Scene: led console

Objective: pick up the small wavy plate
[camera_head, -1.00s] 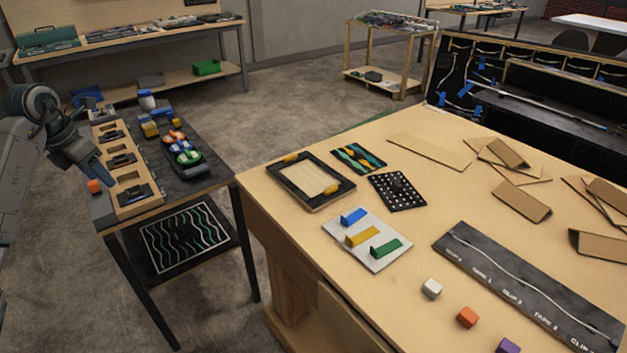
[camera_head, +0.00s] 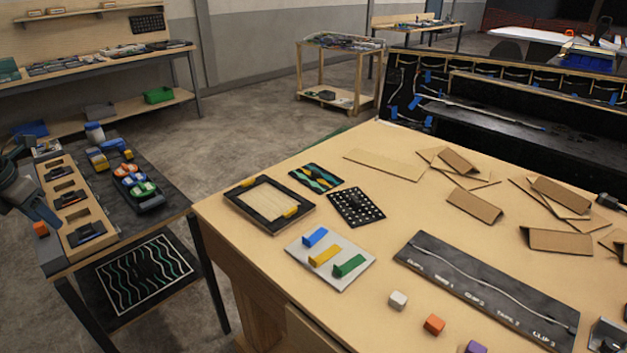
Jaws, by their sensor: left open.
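The small wavy plate (camera_head: 317,178) lies flat on the wooden table, near its far left part. It is black with green and yellow wavy strips. A larger plate with wavy lines (camera_head: 143,275) lies on the lower shelf of the side bench. My left gripper (camera_head: 45,214) is at the left edge, over the side bench, well away from the small plate. It is open, and I see nothing in it. My right gripper is not in view.
Close around the small plate are a framed tray (camera_head: 232,204), a black dotted plate (camera_head: 356,207) and a cardboard sheet (camera_head: 384,164). A white board (camera_head: 318,274) with coloured blocks lies nearer.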

